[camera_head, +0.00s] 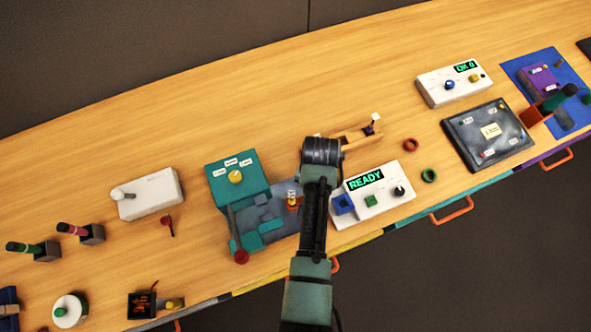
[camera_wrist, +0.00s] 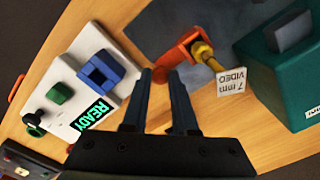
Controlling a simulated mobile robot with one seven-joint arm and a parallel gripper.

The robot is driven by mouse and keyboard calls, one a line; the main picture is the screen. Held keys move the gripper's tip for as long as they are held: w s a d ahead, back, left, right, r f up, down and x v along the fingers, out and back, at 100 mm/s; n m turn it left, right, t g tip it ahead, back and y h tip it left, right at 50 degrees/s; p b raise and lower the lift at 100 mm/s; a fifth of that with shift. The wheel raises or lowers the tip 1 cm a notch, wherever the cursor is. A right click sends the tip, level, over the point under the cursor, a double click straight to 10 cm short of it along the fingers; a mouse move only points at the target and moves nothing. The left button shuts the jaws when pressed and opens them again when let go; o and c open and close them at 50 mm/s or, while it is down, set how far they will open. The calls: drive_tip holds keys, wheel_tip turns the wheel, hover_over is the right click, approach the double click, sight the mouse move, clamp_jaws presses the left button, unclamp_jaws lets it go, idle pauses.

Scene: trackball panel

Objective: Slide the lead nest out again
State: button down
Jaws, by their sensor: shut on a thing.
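My gripper (camera_wrist: 162,78) shows in the wrist view with its two dark fingers close together. The end of an orange-red piece (camera_wrist: 182,50), which looks like the lead nest, lies between the fingertips. A yellow plug-like part (camera_wrist: 205,55) sits on it, with a white tag (camera_wrist: 231,81) reading "7 mm VIDEO". The piece rests over a grey plate beside the teal unit (camera_wrist: 285,75). In the head view the orange-red piece (camera_head: 293,201) shows just left of my arm. My fingertips are hidden behind the arm there.
A white box (camera_head: 372,194) with a "READY" display stands right of my arm, with a blue square block (camera_wrist: 106,72) on it. The teal unit (camera_head: 238,181) stands to the left. Red (camera_head: 410,145) and green (camera_head: 429,176) rings lie further right. The back of the table is clear.

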drive_tip(key=shift+w+d, duration=0.25)
drive_tip(key=shift+d, duration=0.4)
drive_tip(key=shift+w+d, duration=0.2)
drive_tip(key=shift+d, duration=0.4)
drive_tip(key=c, duration=0.7)
unclamp_jaws()
drive_tip(key=shift+d, duration=0.1)
drive_tip(key=shift+s+a, duration=0.1)
drive_tip(key=shift+a, duration=0.1)
